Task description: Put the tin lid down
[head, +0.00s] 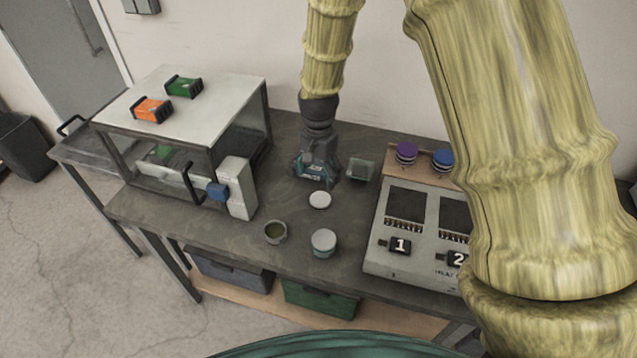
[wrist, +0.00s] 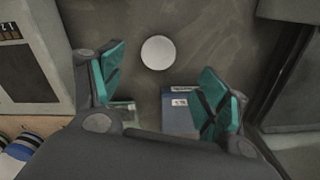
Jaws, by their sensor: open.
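The tin lid (head: 320,199) is a white disc lying flat on the dark worktop, in front of my gripper (head: 318,175) in the head view. In the wrist view the lid (wrist: 158,52) shows whole, just beyond the fingertips and apart from them. My gripper (wrist: 163,78) has its two teal fingers spread wide, with nothing held between them. An open tin (head: 275,233) with a dark greenish inside stands front left of the lid. Another tin (head: 323,242) with a pale top stands in front of it.
A clear-sided cabinet (head: 185,120) with orange and green blocks on top stands left. A blue labelled box (wrist: 180,110) lies below the fingers.

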